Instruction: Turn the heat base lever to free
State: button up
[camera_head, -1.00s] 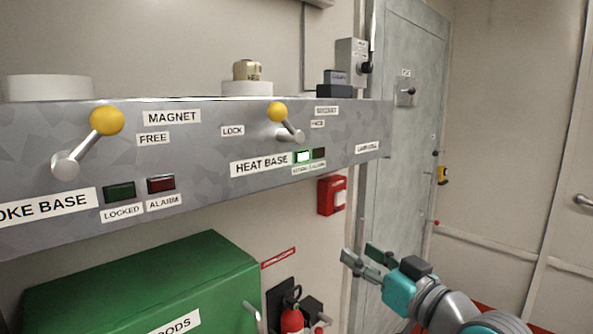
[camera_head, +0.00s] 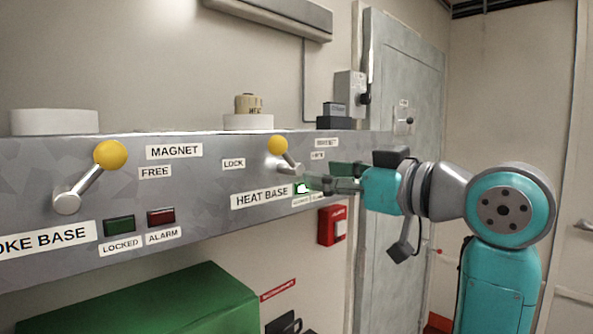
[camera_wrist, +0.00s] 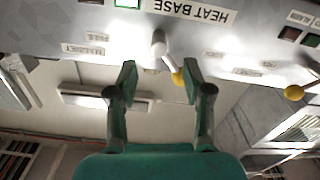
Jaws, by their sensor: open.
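The heat base lever has a yellow knob (camera_head: 278,145) and a silver arm on the grey panel, above the HEAT BASE label (camera_head: 262,194). It leans up and left, toward the LOCK label (camera_head: 233,163); the FREE-side label (camera_head: 318,155) is right of it. My gripper (camera_head: 325,178) is open, just right of and below the lever. In the upside-down wrist view, the lever (camera_wrist: 160,43) and its yellow knob (camera_wrist: 178,77) show between the spread fingers (camera_wrist: 160,78). No contact is visible. The gripper partly covers the lamps below the lever.
A lit green lamp (camera_head: 301,188) is below the lever. A second yellow-knobbed lever (camera_head: 110,155) is on the left of the panel. A red alarm box (camera_head: 332,225) hangs below my gripper. A green cabinet (camera_head: 150,305) stands below the panel.

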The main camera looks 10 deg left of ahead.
aim_at(300, 171)
jog(key=x, duration=0.7)
jog(key=shift+w+a, duration=0.15)
jog(key=shift+a, duration=0.05)
